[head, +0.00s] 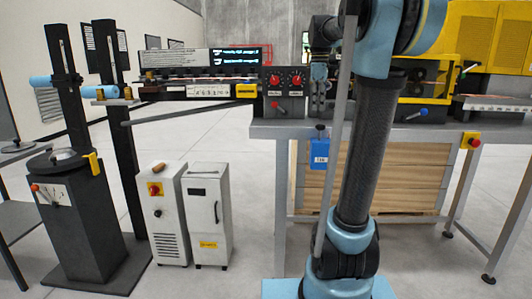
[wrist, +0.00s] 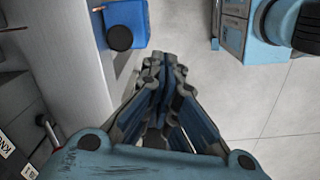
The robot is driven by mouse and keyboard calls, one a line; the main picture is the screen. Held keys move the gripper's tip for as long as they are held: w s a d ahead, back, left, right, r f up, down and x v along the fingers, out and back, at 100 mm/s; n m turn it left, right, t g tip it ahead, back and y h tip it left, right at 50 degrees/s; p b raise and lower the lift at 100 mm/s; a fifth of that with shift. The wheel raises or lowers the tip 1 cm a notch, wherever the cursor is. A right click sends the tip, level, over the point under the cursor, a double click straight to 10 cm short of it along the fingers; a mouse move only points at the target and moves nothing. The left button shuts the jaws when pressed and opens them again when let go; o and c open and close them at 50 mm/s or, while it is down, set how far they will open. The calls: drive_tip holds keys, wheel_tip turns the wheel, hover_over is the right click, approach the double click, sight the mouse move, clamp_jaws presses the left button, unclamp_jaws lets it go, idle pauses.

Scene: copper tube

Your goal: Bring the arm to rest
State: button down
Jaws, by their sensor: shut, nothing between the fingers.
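My arm (head: 355,170) rises from its light blue base joint at the lower right of the head view, then bends at the top. Its end hangs at the front edge of the grey workbench (head: 280,130). My gripper (wrist: 160,58) points away from the camera in the wrist view, its fingers together with nothing between them. Bare floor shows beyond the fingertips in the wrist view.
A blue box (head: 319,154) with a black knob hangs on the bench front, close to my gripper; it also shows in the wrist view (wrist: 126,22). Two white cabinets (head: 208,215) and a dark pedestal (head: 80,225) stand left. The floor between is clear.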

drive_tip(key=s+a+f+m+t, duration=0.1)
drive_tip(key=s+f+m, duration=1.2)
drive_tip(key=s+f, duration=1.5)
wheel_tip(320, 180, down, 5)
drive_tip(key=shift+s+a+r+m+t, duration=0.1)
drive_tip(key=shift+s+a+m+t, duration=0.3)
drive_tip(key=shift+t, duration=0.2)
drive_tip(key=w+d+r+g, duration=0.2)
drive_tip(key=w+r, duration=1.6)
drive_tip(key=r, duration=0.4)
drive_tip(key=w+d+r, duration=0.1)
drive_tip(key=w+r, duration=0.4)
drive_tip(key=w, duration=0.4)
drive_tip(key=w+d+r+g, duration=0.1)
drive_tip(key=w+r, duration=0.5)
drive_tip(key=w, duration=0.3)
drive_tip(key=shift+w+d+n, duration=0.2)
drive_tip(key=shift+w+n, duration=0.1)
drive_tip(key=shift+n, duration=0.1)
drive_tip(key=shift+r, duration=0.1)
